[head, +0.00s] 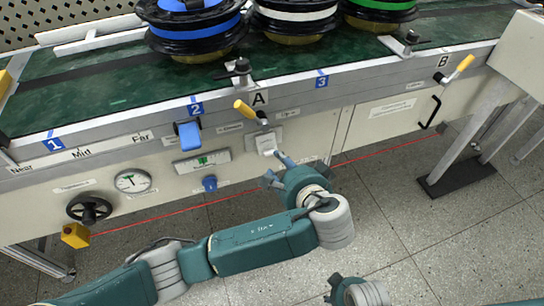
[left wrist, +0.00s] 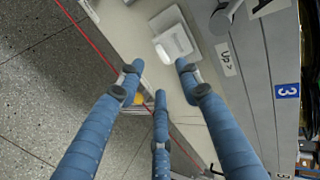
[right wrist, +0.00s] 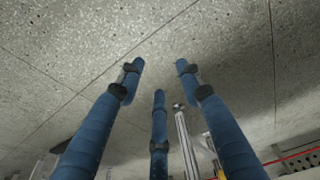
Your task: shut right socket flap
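A pale square plate with a white cover, which looks like a socket with its flap (head: 267,143), is on the conveyor's front panel below the letter A. In the left wrist view the plate (left wrist: 178,43) lies just beyond my fingertips, with white parts standing out from it; how far the flap is open I cannot tell. My left gripper (head: 274,170) is just below the plate in the head view, its fingers spread and empty. My right gripper (head: 338,286) is low over the floor; in the right wrist view (right wrist: 159,80) its fingers are spread and empty.
A blue fitting (head: 188,137), a blue knob (head: 209,184), a gauge (head: 132,181) and a black handwheel (head: 89,209) are on the panel. A yellow-handled lever (head: 246,110) is just above the plate. Banded wheels (head: 195,25) stand on the green belt. The floor in front is clear.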

